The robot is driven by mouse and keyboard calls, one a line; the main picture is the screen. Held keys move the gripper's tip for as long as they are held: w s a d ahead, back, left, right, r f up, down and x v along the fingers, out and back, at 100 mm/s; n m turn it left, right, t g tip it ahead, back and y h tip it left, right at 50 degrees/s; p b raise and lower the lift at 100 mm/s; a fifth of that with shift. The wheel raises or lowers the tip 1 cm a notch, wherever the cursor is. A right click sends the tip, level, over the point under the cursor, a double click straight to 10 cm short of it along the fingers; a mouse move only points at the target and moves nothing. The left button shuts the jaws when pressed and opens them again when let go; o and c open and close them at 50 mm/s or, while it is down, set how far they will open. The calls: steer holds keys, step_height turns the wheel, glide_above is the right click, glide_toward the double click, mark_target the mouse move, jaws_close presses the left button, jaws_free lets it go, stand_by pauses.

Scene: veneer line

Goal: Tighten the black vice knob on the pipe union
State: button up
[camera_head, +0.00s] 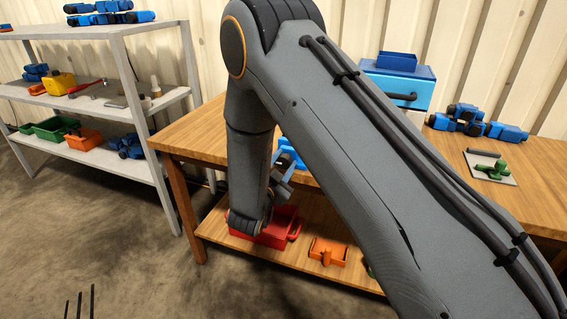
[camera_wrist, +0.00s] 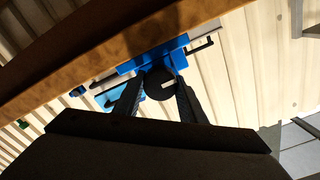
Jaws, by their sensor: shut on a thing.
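In the wrist view the round black vice knob (camera_wrist: 157,82) sits between the two dark fingers of my gripper (camera_wrist: 161,84), which is shut on it. A pale mark shows on the knob's face. The blue vice (camera_wrist: 151,53) is directly behind the knob. In the head view part of the blue vice (camera_head: 291,146) shows at the bench's front edge, mostly hidden by my arm. My gripper (camera_head: 281,172) is there only in part, below the bench top. I cannot make out the pipe union in either view.
The wooden bench (camera_head: 195,131) has a lower shelf with a red crate (camera_head: 262,238) and an orange bin (camera_head: 327,251). A blue toolbox (camera_head: 425,80), blue parts and a grey plate (camera_head: 507,181) with a green fitting are on top.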

steer(key=o, duration=1)
steer(key=shift+o, duration=0.2)
steer(key=b+v, duration=0.1)
steer(key=v, duration=0.6)
steer(key=shift+s+a+b, duration=0.15)
steer(key=shift+s+b, duration=0.2)
steer(key=shift+b, duration=0.05)
